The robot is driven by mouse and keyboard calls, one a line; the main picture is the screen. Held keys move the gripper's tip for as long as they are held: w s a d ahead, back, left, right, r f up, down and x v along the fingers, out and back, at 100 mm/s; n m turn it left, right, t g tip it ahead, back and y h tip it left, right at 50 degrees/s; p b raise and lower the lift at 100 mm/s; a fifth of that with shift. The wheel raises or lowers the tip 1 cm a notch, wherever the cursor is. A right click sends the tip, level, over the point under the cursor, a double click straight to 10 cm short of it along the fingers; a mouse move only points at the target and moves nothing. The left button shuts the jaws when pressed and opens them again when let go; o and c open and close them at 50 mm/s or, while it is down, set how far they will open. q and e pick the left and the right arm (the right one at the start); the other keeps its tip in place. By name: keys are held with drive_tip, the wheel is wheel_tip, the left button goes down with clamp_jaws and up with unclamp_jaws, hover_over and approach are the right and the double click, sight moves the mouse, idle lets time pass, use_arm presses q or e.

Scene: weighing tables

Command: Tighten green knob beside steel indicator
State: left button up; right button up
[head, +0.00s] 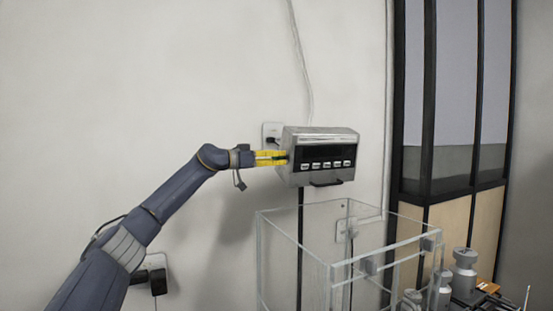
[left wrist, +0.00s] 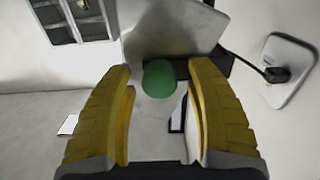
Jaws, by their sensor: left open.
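The steel indicator (head: 322,154) is a grey box on the wall with a dark display and a row of buttons, in the middle of the head view. The green knob (left wrist: 159,79) shows in the left wrist view, beside the indicator's grey side (left wrist: 175,38). In the head view the knob is hidden. My left gripper (head: 285,157) has yellow fingers and is at the indicator's left side. In the left wrist view its fingers (left wrist: 160,85) are open, one on each side of the knob, with gaps between. My right gripper is not in view.
A clear glass box (head: 296,238) stands below the indicator. A wall socket (head: 271,133) is just behind the indicator's left side, and its plug (left wrist: 276,74) shows right of the fingers. Grey metal weights (head: 464,268) stand at the lower right.

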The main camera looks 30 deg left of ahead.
use_arm(q)
drive_tip(key=shift+c, duration=0.2)
clamp_jaws()
